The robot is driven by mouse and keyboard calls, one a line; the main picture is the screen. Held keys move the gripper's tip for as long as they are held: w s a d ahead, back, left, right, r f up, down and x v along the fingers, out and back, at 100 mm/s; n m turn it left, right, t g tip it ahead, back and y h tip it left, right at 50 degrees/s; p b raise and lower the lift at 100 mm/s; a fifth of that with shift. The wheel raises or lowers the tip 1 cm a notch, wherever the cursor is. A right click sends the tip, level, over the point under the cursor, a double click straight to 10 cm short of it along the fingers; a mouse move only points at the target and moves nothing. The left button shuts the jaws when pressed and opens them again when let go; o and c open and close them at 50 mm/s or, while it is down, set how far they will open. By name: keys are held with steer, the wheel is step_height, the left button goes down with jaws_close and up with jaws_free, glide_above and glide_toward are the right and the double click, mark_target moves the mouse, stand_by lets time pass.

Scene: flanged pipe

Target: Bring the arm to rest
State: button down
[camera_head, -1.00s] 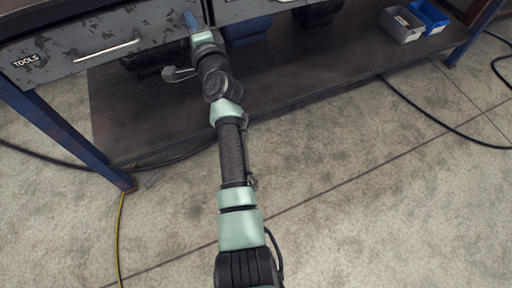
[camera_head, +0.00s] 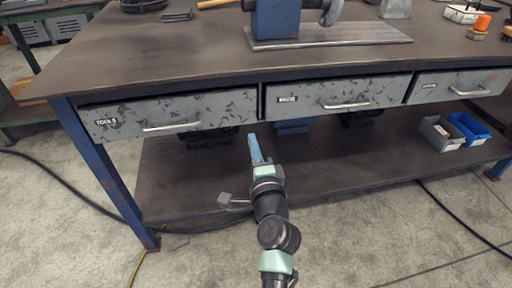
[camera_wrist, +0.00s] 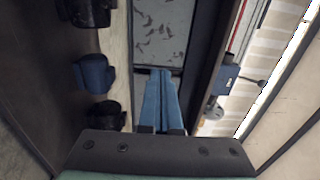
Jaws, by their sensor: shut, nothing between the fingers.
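My gripper (camera_head: 256,149) is in front of the workbench, between the leftmost drawer and the middle drawer in the head view. Its blue fingers are together and hold nothing. In the wrist view the shut fingers (camera_wrist: 160,90) point at a grey scuffed drawer front. My arm reaches up from the bottom edge of the head view. I cannot tell whether the fingertips touch the bench.
The bench has a drawer labelled TOOLS (camera_head: 170,115), a middle drawer (camera_head: 335,94) and a right drawer (camera_head: 460,86), all looking shut. A grey bin (camera_head: 440,132) and a blue bin (camera_head: 470,129) stand on the lower shelf (camera_head: 190,180). Cables lie on the floor.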

steer(key=s+r+n+t, duration=0.25)
steer(key=r+n, duration=0.25)
steer(key=r, duration=0.7)
steer(key=s+r+n+t, duration=0.1)
steer(key=s+r+n, duration=0.25)
steer(key=r, duration=0.85)
steer(key=s+d+r+n+t+h, duration=0.2)
steer(key=s+r+n+t+h, duration=0.1)
steer(key=s+r, duration=0.65)
steer(key=s+d+r+n+t+h, duration=0.3)
steer(key=s+r, duration=0.4)
steer(key=r, duration=0.6)
step_height(320, 180, up, 33)
steer(key=y+p, duration=0.1)
steer(key=p, duration=3.2)
steer(key=shift+a+r+p, duration=0.15)
steer(key=shift+a+p, duration=0.1)
steer(key=shift+p, duration=0.15)
steer(key=shift+s+t, duration=0.1)
steer(key=shift+t, duration=0.15)
